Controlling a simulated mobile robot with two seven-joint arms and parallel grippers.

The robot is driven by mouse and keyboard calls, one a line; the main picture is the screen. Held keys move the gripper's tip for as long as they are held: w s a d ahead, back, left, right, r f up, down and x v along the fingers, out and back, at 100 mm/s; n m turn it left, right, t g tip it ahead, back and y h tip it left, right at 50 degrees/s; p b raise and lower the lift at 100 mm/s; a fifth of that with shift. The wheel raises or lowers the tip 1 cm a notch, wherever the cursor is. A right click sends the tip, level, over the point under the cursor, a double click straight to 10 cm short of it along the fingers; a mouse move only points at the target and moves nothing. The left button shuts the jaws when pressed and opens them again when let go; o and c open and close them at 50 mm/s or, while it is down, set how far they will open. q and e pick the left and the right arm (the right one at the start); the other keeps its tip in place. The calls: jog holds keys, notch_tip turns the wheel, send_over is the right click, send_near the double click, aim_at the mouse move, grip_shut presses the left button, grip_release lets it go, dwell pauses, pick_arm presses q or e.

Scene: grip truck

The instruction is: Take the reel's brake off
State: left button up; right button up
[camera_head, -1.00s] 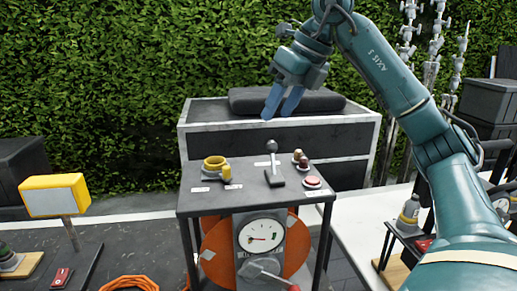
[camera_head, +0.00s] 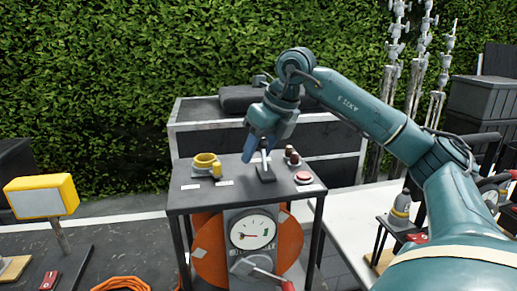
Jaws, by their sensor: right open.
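The orange reel (camera_head: 290,245) sits under a small dark table (camera_head: 200,205), behind a grey panel with a round gauge (camera_head: 251,232). A small lever (camera_head: 265,172) stands on a dark base on the tabletop; its upper part and knob are partly hidden by my right gripper. My right gripper (camera_head: 257,152) is open, pointing down, with its blue fingers at the lever's top. I cannot tell whether they touch it. A grey lever with a red handle (camera_head: 288,286) is low in front of the reel, cut by the picture's lower edge. My left gripper is out of view.
A grey case (camera_head: 190,143) stands behind.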

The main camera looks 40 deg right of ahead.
jog(key=shift+f, duration=0.1)
jog(key=shift+c, duration=0.3)
grip_shut()
